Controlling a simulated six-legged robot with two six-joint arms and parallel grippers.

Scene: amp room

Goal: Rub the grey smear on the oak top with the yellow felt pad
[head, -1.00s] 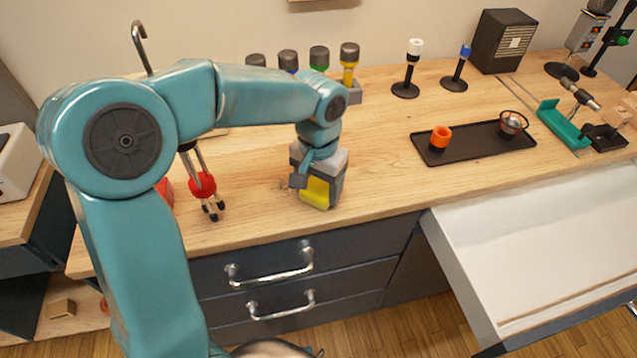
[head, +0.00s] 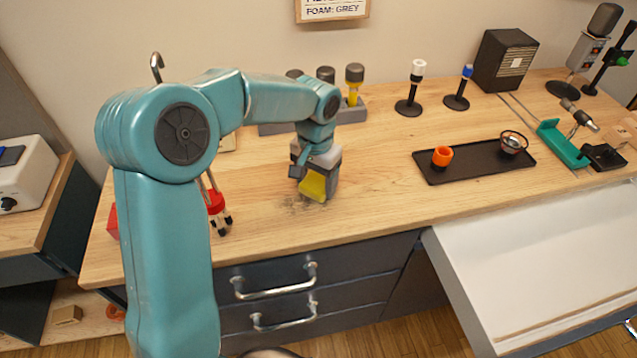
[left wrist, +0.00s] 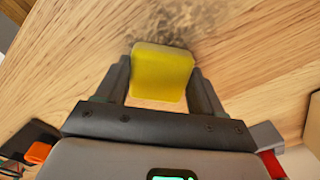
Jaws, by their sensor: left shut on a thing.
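The yellow felt pad (head: 313,186) is held in my left gripper (head: 316,180), low over the oak top (head: 380,205). The grey smear (head: 297,204) is a dark, speckled patch on the wood, just in front of and left of the pad. In the left wrist view the pad (left wrist: 161,73) sits between the two fingers of the gripper (left wrist: 162,80). The smear (left wrist: 180,20) lies at the pad's far edge there, partly hidden by it. I cannot tell whether the pad touches the wood. My right gripper is not in view.
An open drawer (head: 545,265) juts out at front right.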

